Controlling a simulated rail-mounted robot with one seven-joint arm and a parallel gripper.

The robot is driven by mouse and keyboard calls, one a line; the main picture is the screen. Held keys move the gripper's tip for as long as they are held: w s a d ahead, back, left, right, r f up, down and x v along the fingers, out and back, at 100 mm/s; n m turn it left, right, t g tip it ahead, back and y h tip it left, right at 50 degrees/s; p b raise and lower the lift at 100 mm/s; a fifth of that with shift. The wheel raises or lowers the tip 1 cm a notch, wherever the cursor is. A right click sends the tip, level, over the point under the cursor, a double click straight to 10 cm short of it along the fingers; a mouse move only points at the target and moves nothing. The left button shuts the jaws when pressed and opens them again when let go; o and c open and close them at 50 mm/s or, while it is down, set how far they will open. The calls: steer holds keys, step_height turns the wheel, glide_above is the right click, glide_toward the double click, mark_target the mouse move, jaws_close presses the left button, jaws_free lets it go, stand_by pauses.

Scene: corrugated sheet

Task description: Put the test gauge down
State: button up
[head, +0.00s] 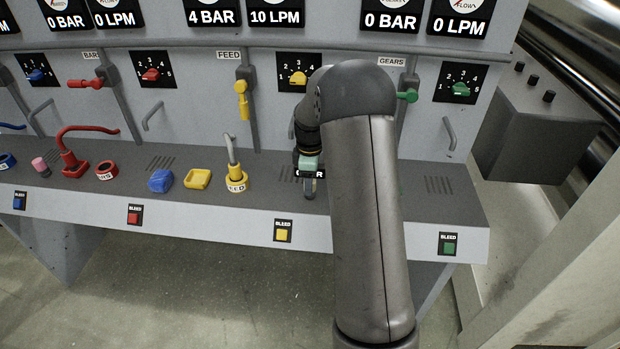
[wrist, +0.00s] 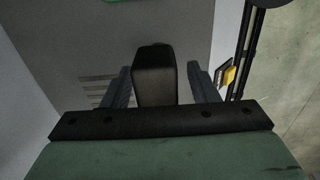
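My gripper (head: 310,180) is low over the front part of the grey bench shelf, right of the yellow ring. A small black plate with white letters (head: 321,174), partly covered by the gripper, shows there; it may belong to the test gauge. In the wrist view a dark blocky thing (wrist: 155,78), probably the test gauge, stands between the two fingers of my gripper (wrist: 160,85). A narrow gap shows on its right side; contact on the left is unclear. Whether it rests on the shelf is hidden.
A green knob (head: 408,96) is behind my arm. The shelf's right end (head: 438,186) is clear.

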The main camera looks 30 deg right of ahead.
step_height(320, 180, up, 12)
steer(key=shift+r+b, duration=0.2)
steer(key=shift+b, duration=0.35)
steer(key=s+a+r+m, duration=0.3)
steer(key=s+a+m, duration=0.1)
steer(key=s+a, duration=0.6)
steer(key=s+a+f+m, duration=0.1)
steer(key=s+a+m, duration=0.1)
steer(key=s, duration=0.5)
steer(key=s+a+f+m, duration=0.2)
steer(key=s, duration=0.5)
steer(key=s+a+f+m, duration=0.2)
steer(key=s+m, duration=0.1)
steer(key=s, duration=0.4)
steer(key=shift+s+a+f+t, duration=0.25)
steer(key=shift+a+t, duration=0.05)
steer(key=shift+a, duration=0.05)
steer(key=shift+f+b, duration=0.6)
steer(key=shift+f, duration=0.05)
